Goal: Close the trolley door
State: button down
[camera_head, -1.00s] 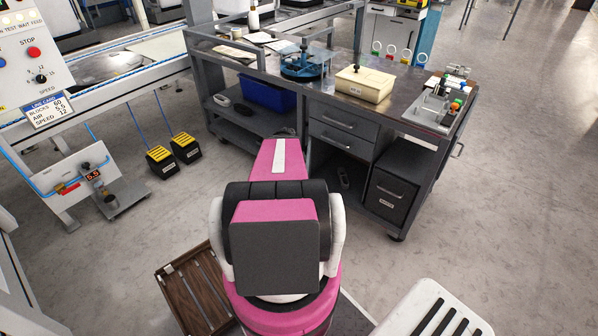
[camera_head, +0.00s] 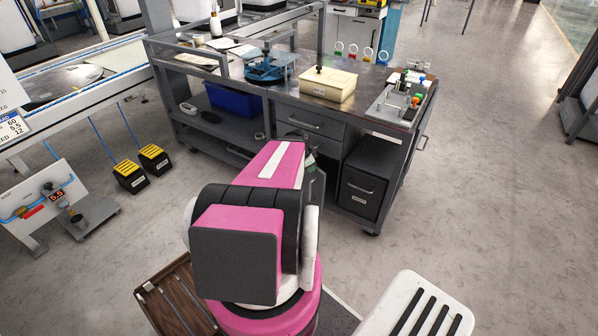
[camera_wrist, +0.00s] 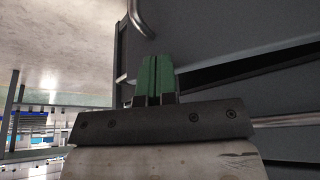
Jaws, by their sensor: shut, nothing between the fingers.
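The grey trolley (camera_head: 405,150) stands ahead in the head view, with drawers (camera_head: 310,123) and a lower grey front (camera_head: 362,186) with a handle and label. That front stands at the right of the lower section; I cannot tell how far its door is open. My pink and black arm covers the lower middle of the trolley. In the wrist view my gripper (camera_wrist: 155,78) has green fingers together, with nothing between them. It is close to dark grey panels (camera_wrist: 225,35), with a curved metal handle (camera_wrist: 141,18) just beyond the fingertips. Contact cannot be told.
A blue bin (camera_head: 232,100) sits on the trolley's lower shelf. A cream box (camera_head: 327,86) and a blue round fixture (camera_head: 268,68) stand on top. Yellow-black pedals (camera_head: 130,176) lie on the floor at left. The floor right of the trolley is clear.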

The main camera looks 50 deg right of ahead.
jog(key=shift+s+d, duration=0.15)
jog(key=shift+d, duration=0.6)
jog(key=shift+s+d, duration=0.15)
jog(key=shift+d, duration=0.55)
jog(key=shift+a, duration=0.1)
